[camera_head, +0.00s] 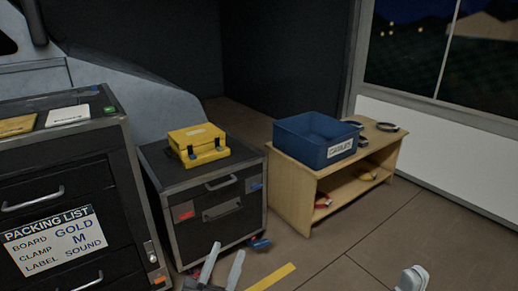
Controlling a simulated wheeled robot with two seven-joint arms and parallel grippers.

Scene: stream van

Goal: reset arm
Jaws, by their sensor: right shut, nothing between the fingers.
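My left gripper (226,254) shows at the bottom edge, left of centre. Its two pale fingers point up and stand apart with nothing between them. My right gripper (414,272) shows at the bottom edge on the right. Its pale fingers are together and hold nothing. The rest of both arms is cut off by the lower edge.
A black drawer case with a packing list (54,241) stands at left. A yellow case (198,142) sits on a smaller black case (165,178). A blue bin (305,147) and rings (387,127) are on a wooden shelf (290,184). The floor (350,245) at right is clear.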

